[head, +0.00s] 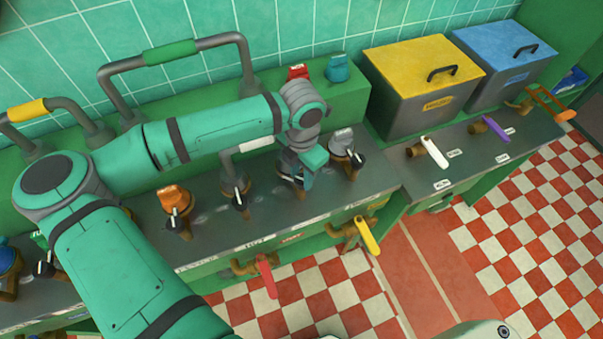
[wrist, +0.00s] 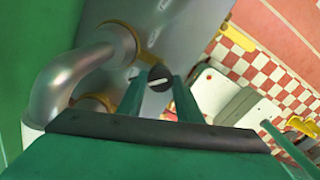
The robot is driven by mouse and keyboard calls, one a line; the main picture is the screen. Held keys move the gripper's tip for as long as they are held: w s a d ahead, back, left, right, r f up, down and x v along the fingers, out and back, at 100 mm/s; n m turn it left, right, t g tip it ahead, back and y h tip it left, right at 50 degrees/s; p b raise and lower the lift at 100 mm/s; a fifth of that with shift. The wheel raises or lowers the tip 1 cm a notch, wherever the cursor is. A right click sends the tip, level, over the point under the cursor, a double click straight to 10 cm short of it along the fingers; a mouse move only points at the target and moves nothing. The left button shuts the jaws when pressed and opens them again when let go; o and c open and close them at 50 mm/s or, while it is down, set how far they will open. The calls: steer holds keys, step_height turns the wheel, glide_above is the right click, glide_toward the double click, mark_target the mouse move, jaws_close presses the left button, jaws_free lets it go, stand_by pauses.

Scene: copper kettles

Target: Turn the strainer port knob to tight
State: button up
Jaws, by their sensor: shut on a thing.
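My gripper (head: 299,181) reaches down to the grey counter's row of valves in the head view. In the wrist view my gripper (wrist: 160,86) has its two green fingers on either side of a round black knob (wrist: 159,76) with a white pointer line, and is shut on it. The pointer lies roughly level across that picture. In the head view this knob is mostly hidden behind my fingers. No label naming the strainer port can be read.
Similar knobs stand on both sides: one under a grey valve (head: 342,140) at right, one on an orange-topped valve (head: 174,198) at left. Red (head: 266,276) and yellow (head: 368,236) levers stick out from the counter's front. A yellow-lidded bin (head: 424,75) stands at back right.

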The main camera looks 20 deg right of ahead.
mark_target(302, 179)
steer(key=m, duration=0.5)
steer(key=shift+m, duration=1.9)
steer(key=o, duration=1)
steer(key=shift+o, duration=0.2)
step_height(302, 179, up, 11)
steer(key=shift+f, duration=0.1)
